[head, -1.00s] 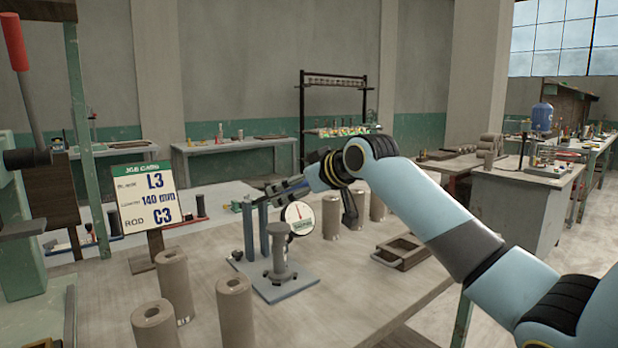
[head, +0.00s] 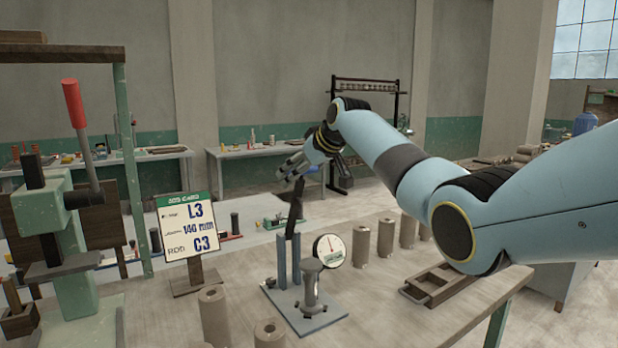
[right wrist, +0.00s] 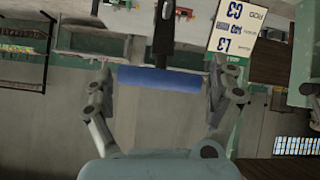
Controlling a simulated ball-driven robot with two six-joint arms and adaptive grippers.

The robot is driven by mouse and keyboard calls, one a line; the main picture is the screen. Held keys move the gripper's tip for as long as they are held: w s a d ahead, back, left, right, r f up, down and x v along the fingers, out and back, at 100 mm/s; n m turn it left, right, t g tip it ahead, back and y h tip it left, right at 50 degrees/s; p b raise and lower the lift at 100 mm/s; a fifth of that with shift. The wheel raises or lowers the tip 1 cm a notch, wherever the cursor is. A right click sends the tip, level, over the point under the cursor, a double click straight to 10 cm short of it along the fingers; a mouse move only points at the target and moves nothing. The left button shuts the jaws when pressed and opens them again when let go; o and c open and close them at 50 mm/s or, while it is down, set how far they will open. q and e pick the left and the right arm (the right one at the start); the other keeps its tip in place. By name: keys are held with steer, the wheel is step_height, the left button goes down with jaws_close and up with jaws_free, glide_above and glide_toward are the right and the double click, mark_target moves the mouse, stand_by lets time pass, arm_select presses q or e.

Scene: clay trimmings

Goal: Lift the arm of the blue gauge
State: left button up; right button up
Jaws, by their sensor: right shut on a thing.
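The blue gauge (head: 306,312) stands on the table, with two blue posts, a round white dial (head: 329,250) and a grey spool-shaped stand at its front. Its dark arm (head: 295,210) rises steeply from the posts, leaning slightly right. My right gripper (head: 292,168) is at the arm's upper end. In the right wrist view, my right gripper (right wrist: 160,92) is shut on the arm's blue handle (right wrist: 160,78), with one finger at each end. The dark arm (right wrist: 163,35) runs away from the handle. My left gripper is not in view.
A job card (head: 187,228) reading L3, 140 mm, C3 stands left of the gauge. Grey-brown clay cylinders (head: 215,316) stand in front and to the right. A wooden frame (head: 436,285) lies at the right. A green press with a red-handled lever (head: 74,105) stands at the left.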

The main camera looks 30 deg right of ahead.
steer(key=shift+w+f, duration=0.1)
steer(key=shift+w, duration=0.3)
steer(key=o, duration=1.2)
steer(key=shift+o, duration=1)
steer(key=shift+w+f, duration=0.1)
steer(key=shift+w, duration=0.05)
steer(key=shift+w+d, duration=0.15)
steer(key=shift+w, duration=0.05)
steer(key=shift+s+r, duration=0.2)
steer(key=shift+s, duration=0.05)
steer(key=v, duration=1.1)
steer(key=shift+r, duration=0.15)
steer(key=shift+s, duration=0.15)
